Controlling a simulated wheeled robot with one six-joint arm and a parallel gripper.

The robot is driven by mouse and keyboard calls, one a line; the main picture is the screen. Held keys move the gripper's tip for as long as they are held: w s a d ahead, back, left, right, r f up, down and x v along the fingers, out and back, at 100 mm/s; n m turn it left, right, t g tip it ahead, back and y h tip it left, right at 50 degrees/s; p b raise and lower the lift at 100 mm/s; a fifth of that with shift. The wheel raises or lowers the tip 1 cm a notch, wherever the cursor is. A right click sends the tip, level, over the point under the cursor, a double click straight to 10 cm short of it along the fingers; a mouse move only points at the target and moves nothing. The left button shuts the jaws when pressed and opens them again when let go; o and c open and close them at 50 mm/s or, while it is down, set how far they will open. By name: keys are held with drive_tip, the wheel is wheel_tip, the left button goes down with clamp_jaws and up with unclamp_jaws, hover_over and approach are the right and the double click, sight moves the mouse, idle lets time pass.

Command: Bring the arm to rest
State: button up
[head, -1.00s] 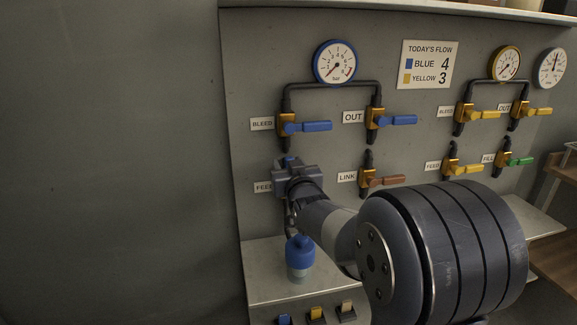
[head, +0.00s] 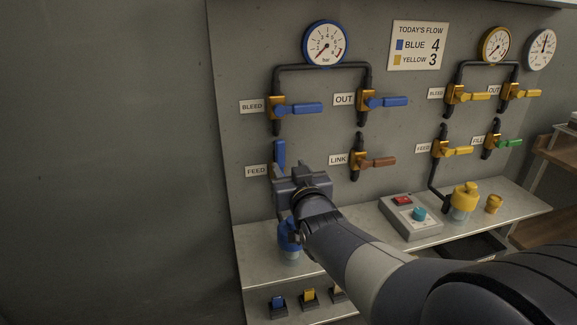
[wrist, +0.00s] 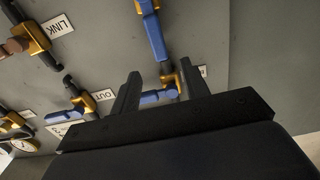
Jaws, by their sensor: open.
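My gripper (head: 298,182) is in front of the blue FEED valve in the head view, with its fingertips hidden behind its own body. In the wrist view my gripper (wrist: 160,70) shows two spread fingers with nothing held between them. The blue FEED lever (head: 279,153) points straight up above my gripper. The wrist view also shows this lever (wrist: 155,38) beyond the fingertips; no contact can be made out. My arm reaches in from the lower right, above the shelf.
The blue BLEED lever (head: 305,108), blue OUT lever (head: 388,101) and brown LINK lever (head: 379,161) stick out sideways nearby. A blue-capped bottle (head: 289,238) stands just below my gripper. A control box (head: 410,216) and yellow container (head: 464,200) share the shelf (head: 350,224). Free room lies left of the panel.

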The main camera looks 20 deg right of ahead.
sight(281, 151)
idle(0.3)
drive_tip(key=w, duration=1)
drive_tip(key=shift+w, duration=0.35)
drive_tip(key=shift+w+p, duration=0.1)
drive_tip(key=shift+p, duration=0.35)
drive_tip(key=shift+d, duration=0.25)
drive_tip(key=shift+m, duration=0.3)
drive_tip(key=shift+a+f+b, duration=0.1)
drive_tip(key=shift+b, duration=0.3)
